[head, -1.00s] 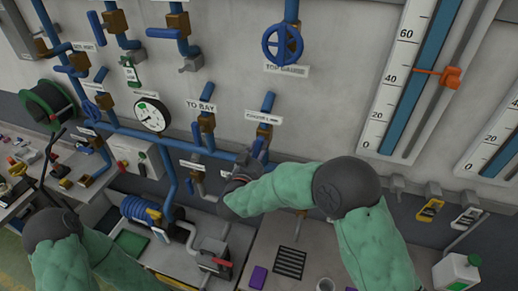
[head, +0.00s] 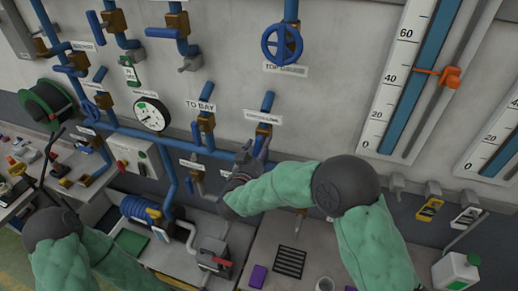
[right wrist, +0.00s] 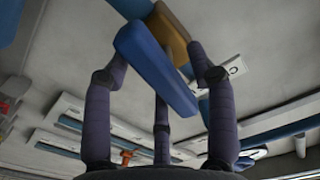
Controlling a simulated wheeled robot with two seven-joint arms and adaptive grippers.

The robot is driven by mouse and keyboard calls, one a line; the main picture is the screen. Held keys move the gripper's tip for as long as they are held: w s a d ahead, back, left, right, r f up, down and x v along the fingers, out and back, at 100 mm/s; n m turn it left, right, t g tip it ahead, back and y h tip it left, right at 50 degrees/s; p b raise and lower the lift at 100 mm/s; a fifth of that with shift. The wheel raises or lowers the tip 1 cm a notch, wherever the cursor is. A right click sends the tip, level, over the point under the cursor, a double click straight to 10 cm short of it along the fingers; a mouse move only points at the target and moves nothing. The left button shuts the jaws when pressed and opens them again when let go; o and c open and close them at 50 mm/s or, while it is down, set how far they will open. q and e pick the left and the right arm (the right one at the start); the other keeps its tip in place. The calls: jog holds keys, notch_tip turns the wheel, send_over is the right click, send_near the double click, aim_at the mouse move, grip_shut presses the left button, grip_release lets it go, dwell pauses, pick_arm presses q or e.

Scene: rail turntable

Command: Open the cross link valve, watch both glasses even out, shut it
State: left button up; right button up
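My right gripper (head: 254,151) is just below the valve body. In the right wrist view the blue lever (right wrist: 152,68) lies between my spread fingers, with the brass body (right wrist: 170,32) beyond. The fingers look open around it; contact is unclear. One glass (head: 416,85) has a blue column running past the top edge and an orange marker (head: 450,77) near 42. The other glass (head: 498,152) is cut off at the right.
The TO BAY valve (head: 206,122) sits left of the cross link, with a round gauge (head: 151,115) further left. A blue handwheel (head: 282,44) is above. A bench below carries a dark grate (head: 289,263) and a purple block (head: 257,276).

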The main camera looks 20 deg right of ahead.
jog(key=v, duration=1.2)
dwell(0.4)
